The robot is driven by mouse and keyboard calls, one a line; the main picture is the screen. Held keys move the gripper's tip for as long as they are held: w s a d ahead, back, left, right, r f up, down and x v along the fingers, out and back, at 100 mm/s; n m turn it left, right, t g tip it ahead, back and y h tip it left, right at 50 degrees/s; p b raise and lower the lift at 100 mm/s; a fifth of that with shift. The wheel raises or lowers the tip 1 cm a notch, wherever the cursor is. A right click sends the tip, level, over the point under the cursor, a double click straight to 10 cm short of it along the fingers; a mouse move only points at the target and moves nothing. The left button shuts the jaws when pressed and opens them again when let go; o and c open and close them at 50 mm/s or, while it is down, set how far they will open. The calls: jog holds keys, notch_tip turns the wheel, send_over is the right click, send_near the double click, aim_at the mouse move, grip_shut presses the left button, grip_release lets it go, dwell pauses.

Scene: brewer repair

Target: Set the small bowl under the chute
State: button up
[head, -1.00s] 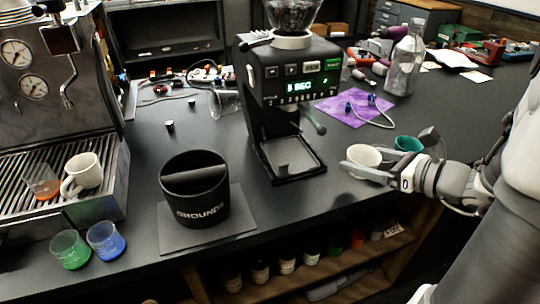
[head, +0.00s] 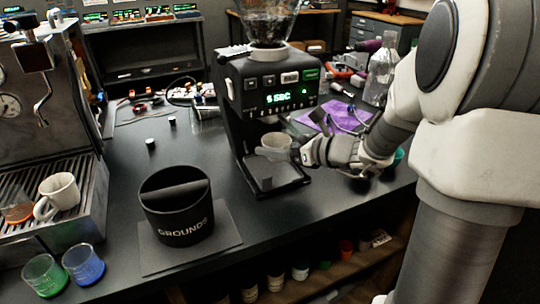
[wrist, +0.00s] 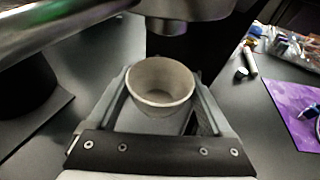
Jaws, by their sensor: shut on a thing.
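The small bowl (head: 275,145), whitish and upright, is held in my gripper (head: 292,152) in front of the grinder (head: 268,95). In the wrist view the bowl (wrist: 160,86) sits between the two fingers of my gripper (wrist: 158,100), which are shut on it. The metal chute (wrist: 182,12) shows just above and beyond the bowl's far rim. In the head view the bowl appears raised above the grinder's base tray (head: 283,181). The exact gap beneath it is hard to judge. The chute is hard to make out in the head view.
A black grounds bin (head: 176,205) stands on a mat left of the grinder. A purple cloth (head: 345,118), a glass bottle (head: 380,75) and a partly hidden green cup (head: 399,156) are to the right. The espresso machine (head: 75,120) stands far left.

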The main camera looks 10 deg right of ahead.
jog(key=shift+w+a, duration=0.35)
jog(key=shift+w, duration=0.1)
jog(key=shift+w+a+f+b, duration=0.2)
jog(key=shift+f+b, duration=0.15)
jog(key=shift+f, duration=0.5)
jog(key=shift+w+a+f+b, duration=0.15)
jog(key=shift+f+b, duration=0.2)
jog(key=shift+f, duration=0.5)
jog(key=shift+d, duration=0.1)
jog(key=shift+f, duration=0.2)
jog(key=o, duration=1.2)
jog(key=shift+s+d+r, duration=0.15)
jog(key=shift+d+r, duration=0.05)
jog(key=shift+r, duration=0.15)
jog(key=p+v, duration=0.2)
jog(key=v, duration=0.9)
jog(key=shift+s+d, duration=0.1)
jog(key=shift+s, duration=0.15)
